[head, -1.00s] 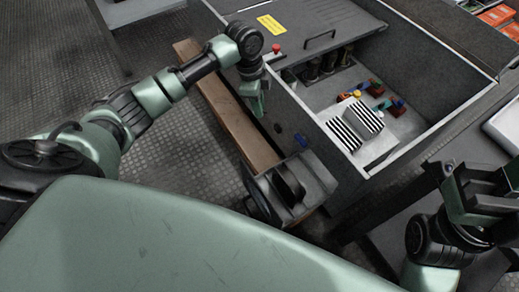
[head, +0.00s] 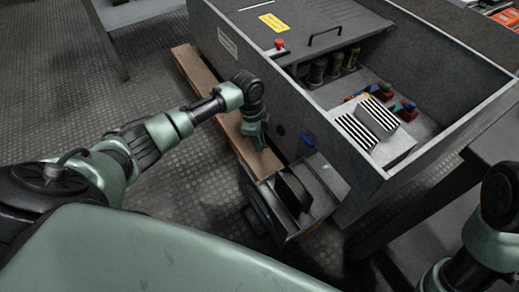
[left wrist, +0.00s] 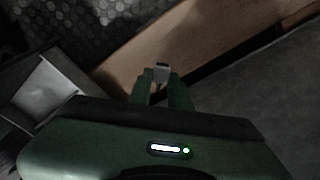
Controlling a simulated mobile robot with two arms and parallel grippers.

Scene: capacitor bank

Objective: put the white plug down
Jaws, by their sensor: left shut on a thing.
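The white plug (left wrist: 162,72) shows in the left wrist view as a small pale block with a dark end, pinched between the green fingertips. My left gripper (head: 259,140) is shut on it, above the near end of the wooden plank (head: 212,98), just outside the left wall of the grey cabinet. The plank runs behind the plug in the left wrist view (left wrist: 175,40). The plug cannot be made out in the head view. I cannot tell the exact gap between plug and plank. My right arm is at the lower right of the head view; its fingers are not visible.
The open grey cabinet (head: 235,55) holds a striped block (head: 375,118), dark cylinders (head: 330,65) and coloured terminals. A red button (head: 279,44) is on its top. A grey open bin (head: 318,190) stands at the plank's near end. Patterned floor lies left.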

